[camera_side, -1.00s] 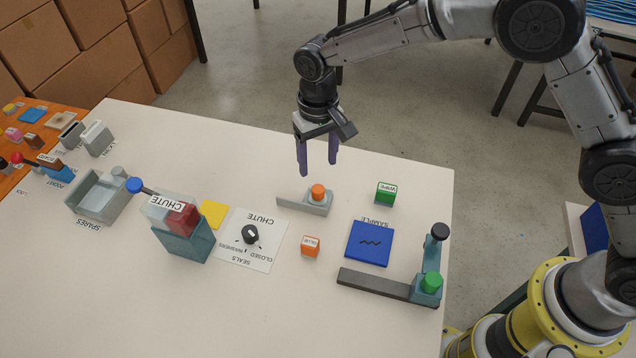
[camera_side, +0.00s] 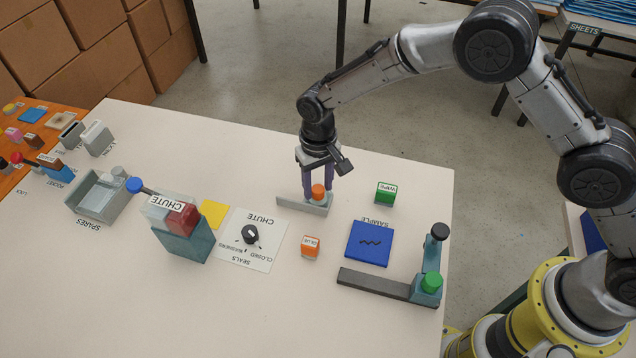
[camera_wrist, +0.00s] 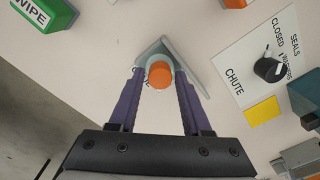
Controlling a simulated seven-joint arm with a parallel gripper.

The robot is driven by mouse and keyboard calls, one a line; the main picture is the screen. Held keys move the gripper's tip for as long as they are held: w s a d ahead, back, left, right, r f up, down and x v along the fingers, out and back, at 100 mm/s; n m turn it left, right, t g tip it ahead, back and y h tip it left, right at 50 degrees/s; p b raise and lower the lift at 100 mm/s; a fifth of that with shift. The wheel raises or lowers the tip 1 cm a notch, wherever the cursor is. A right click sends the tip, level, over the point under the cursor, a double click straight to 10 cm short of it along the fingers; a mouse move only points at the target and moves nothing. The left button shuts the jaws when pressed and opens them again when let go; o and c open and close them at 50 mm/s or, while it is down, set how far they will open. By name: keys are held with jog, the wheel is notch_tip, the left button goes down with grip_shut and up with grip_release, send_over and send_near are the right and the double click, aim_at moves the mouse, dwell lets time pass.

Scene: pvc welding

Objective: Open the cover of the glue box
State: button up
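A small orange block (camera_side: 310,246) with a white label, which seems to read GLUE, sits on the table front-left of my gripper. A low grey fixture (camera_side: 290,203) with a long thin plate carries a round orange knob (camera_side: 318,191). The knob also shows in the wrist view (camera_wrist: 160,76). My gripper (camera_side: 319,194) points straight down over this fixture. In the wrist view its purple fingers (camera_wrist: 158,72) are open, one on each side of the knob, with a visible gap around it. I cannot tell whether any finger touches the fixture.
A green WIPE block (camera_side: 386,193) and a blue SAMPLE pad (camera_side: 369,244) are to the right. A teal lever fixture (camera_side: 429,266) stands near the right edge. A CHUTE panel with a black dial (camera_side: 250,234) and a teal chute box (camera_side: 184,245) are left. The front table area is clear.

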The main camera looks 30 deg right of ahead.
grip_shut()
dwell(1.1)
